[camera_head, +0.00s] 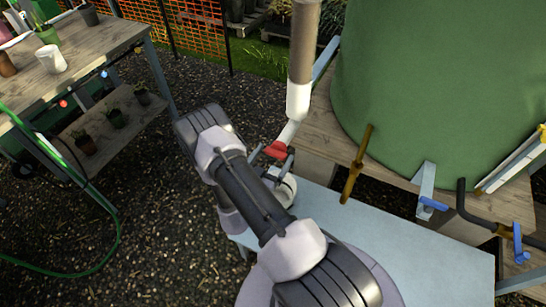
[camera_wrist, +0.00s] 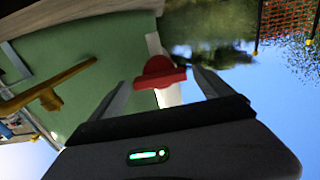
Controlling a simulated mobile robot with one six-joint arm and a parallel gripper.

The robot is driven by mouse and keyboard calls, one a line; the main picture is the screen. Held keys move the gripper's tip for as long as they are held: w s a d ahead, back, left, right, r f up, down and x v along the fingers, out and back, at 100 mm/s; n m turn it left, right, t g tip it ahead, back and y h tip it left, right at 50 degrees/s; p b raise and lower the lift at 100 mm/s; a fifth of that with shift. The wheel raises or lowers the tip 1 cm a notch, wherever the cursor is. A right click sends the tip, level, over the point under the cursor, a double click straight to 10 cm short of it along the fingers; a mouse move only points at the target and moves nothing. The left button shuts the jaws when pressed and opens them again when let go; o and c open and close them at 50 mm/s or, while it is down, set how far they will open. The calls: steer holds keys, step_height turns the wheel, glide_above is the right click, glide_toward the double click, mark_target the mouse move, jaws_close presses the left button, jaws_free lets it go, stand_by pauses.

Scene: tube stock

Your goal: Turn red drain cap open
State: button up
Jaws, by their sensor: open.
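The red drain cap (camera_head: 276,150) sits at the lower end of the white pipe (camera_head: 299,100), just beyond my gripper (camera_head: 272,166). In the wrist view the red cap (camera_wrist: 159,73) shows a raised bar handle across its face. It lies between the two fingers of my open gripper (camera_wrist: 162,90), near their tips. I cannot tell whether the fingers touch it; gaps show on both sides in the wrist view. My arm hides part of the area below the cap in the head view.
A large green tank (camera_head: 440,80) stands at the right on a wooden platform. A brass-coloured pipe (camera_head: 356,165) and blue-handled valves (camera_head: 433,203) stick out near it. A light blue bench (camera_head: 400,245) lies below. A potting table (camera_head: 85,50) stands at the left, with gravel between.

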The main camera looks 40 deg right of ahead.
steer(key=c, duration=1.4)
steer(key=shift+o, duration=0.2)
steer(key=shift+n, duration=0.3)
steer(key=n, duration=0.3)
steer(key=shift+n, duration=0.3)
steer(key=n, duration=0.4)
steer(key=shift+a+f+n, duration=0.1)
steer(key=shift+n, duration=0.2)
steer(key=shift+w+f+n, duration=0.1)
steer(key=shift+n, duration=4)
